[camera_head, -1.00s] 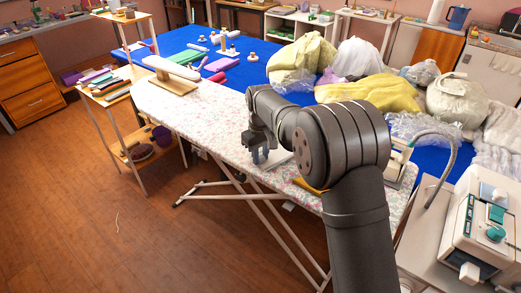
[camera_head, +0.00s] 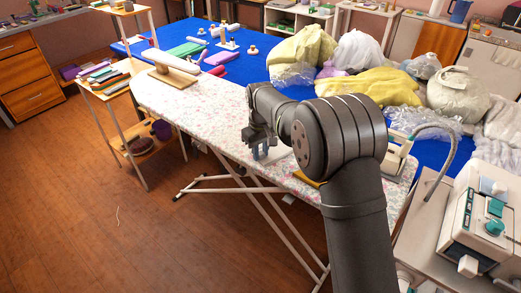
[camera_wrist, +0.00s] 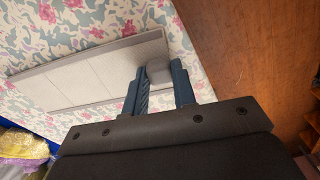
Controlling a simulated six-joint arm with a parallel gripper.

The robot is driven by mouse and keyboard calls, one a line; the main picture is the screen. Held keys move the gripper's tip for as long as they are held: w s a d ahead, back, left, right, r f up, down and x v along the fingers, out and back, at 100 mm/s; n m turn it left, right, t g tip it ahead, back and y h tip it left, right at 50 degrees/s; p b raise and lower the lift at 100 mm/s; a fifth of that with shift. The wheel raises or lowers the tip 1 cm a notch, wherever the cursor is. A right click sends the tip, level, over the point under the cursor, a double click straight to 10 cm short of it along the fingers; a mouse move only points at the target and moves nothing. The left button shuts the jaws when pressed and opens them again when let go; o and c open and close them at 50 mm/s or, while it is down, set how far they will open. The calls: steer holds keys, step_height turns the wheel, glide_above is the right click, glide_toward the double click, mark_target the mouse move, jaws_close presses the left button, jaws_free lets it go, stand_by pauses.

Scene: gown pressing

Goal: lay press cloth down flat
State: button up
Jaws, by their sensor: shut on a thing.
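The press cloth (camera_wrist: 85,80) is a pale grey-white, flat rectangle with a darker border and crease lines. In the wrist view it lies on the floral ironing board (camera_wrist: 60,35). My gripper (camera_wrist: 160,75) has blue fingers and is shut on a rounded grey bit at the cloth's right end, close to the board's edge. In the head view my gripper (camera_head: 264,153) is low over the floral board (camera_head: 215,108). My arm hides most of the cloth there.
A sleeve board (camera_head: 173,64) stands at the board's far left end. An iron (camera_head: 398,150) is at the right, behind my arm. A yellow item (camera_head: 308,179) lies beside my arm. The board's middle is clear.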

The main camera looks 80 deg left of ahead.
steer(key=o, duration=1)
steer(key=shift+o, duration=0.2)
step_height(320, 180, up, 18)
steer(key=shift+f, duration=0.25)
step_height(320, 180, down, 18)
steer(key=shift+r, duration=0.4)
stand_by(0.4)
